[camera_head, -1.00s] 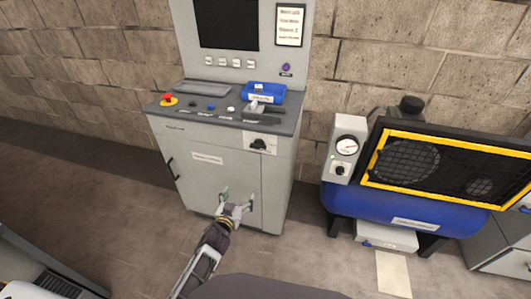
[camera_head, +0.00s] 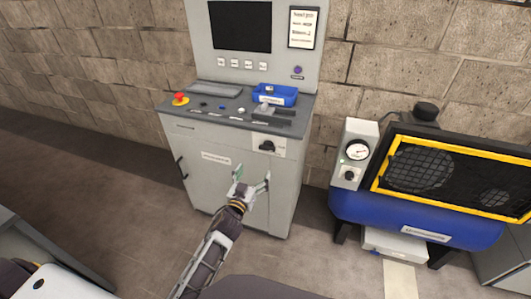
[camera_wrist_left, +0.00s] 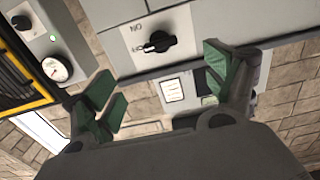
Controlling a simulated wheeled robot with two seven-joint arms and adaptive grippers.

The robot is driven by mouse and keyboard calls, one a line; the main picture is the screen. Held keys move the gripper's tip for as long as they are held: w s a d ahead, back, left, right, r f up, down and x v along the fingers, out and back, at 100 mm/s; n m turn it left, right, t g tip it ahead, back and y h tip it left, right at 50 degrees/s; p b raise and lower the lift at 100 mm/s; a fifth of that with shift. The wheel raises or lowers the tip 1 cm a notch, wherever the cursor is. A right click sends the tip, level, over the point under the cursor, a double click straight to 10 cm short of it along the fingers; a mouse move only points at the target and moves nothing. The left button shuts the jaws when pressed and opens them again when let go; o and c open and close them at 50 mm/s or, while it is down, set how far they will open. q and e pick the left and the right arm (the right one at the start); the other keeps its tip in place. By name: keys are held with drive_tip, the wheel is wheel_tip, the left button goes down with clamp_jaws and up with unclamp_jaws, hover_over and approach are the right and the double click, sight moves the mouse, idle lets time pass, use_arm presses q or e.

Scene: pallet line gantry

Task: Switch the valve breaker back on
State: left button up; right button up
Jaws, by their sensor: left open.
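A grey control cabinet (camera_head: 212,185) stands against the wall. A black rotary knob (camera_head: 267,147) sits on a light plate at its upper front right. In the left wrist view, the knob (camera_wrist_left: 157,44) shows beside lettering that reads ON, upside down. A row of several small white labelled parts (camera_head: 242,65) lies under the screen; I cannot tell which part is the valve breaker. My left gripper (camera_head: 252,179) is open and empty, in front of the cabinet door and below the knob. Its green-padded fingers (camera_wrist_left: 163,86) are apart, with nothing between them. My right gripper is not in view.
The cabinet's desk top carries a red stop button (camera_head: 180,99) and a blue tray (camera_head: 287,97). A screen (camera_head: 240,25) is above. A blue compressor (camera_head: 415,222) with a gauge box (camera_head: 352,158) stands at right. The floor between them is clear.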

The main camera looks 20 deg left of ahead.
use_arm(q)
approach(266, 150)
drive_tip(key=shift+w+d, duration=0.1)
drive_tip(key=shift+w, duration=4.3)
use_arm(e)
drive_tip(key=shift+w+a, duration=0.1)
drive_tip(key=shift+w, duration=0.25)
use_arm(q)
drive_tip(key=c, duration=1)
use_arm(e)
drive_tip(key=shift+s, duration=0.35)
